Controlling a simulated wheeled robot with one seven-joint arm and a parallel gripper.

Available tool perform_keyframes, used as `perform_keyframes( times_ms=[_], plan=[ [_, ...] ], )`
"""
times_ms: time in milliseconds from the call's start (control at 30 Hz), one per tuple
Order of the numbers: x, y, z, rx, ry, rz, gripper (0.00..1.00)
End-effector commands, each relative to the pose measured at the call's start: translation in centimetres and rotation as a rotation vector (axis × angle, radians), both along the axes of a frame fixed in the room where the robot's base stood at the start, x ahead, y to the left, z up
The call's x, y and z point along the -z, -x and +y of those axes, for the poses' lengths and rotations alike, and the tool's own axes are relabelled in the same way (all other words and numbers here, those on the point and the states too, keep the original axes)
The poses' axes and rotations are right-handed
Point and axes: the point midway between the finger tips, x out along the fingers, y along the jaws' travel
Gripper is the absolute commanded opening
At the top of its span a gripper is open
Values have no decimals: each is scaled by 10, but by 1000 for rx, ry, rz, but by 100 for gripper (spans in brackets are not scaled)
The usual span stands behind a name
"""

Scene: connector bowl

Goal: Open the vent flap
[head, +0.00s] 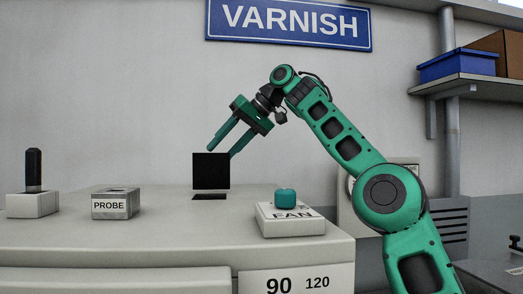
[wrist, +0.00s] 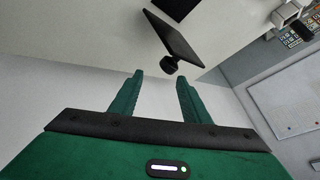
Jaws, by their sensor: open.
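The vent flap is a flat black square panel (head: 211,171) standing upright on the pale cabinet top (head: 150,222). A dark slot (head: 209,196) shows in the top just in front of its lower edge. In the wrist view the flap (wrist: 174,36) is seen nearly edge-on, with a round black knob (wrist: 169,66) on the side facing my gripper. My gripper (head: 222,151) is open and empty, above and behind the flap, and the flap partly hides one finger. In the wrist view the fingertips (wrist: 160,78) lie just short of the knob, which shows between them.
On the cabinet top are a FAN box (head: 291,222) with a teal button, a PROBE box (head: 116,205), and a black handle on a pale base (head: 33,205). A VARNISH sign (head: 289,20) hangs above. A shelf with boxes (head: 458,64) is at right.

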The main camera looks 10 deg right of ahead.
Motion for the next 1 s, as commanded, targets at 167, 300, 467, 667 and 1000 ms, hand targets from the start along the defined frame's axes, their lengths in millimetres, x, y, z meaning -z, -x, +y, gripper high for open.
perform_keyframes(
  times_ms=[167,300,467,667,1000],
  plan=[
    [-11,4,-7,-1,-2,0,43],
    [-12,6,-15,0,1,2,43],
    [-12,9,-22,2,0,3,43],
    [-12,15,-32,2,1,2,43],
    [-11,29,-58,3,1,2,43]
  ],
)
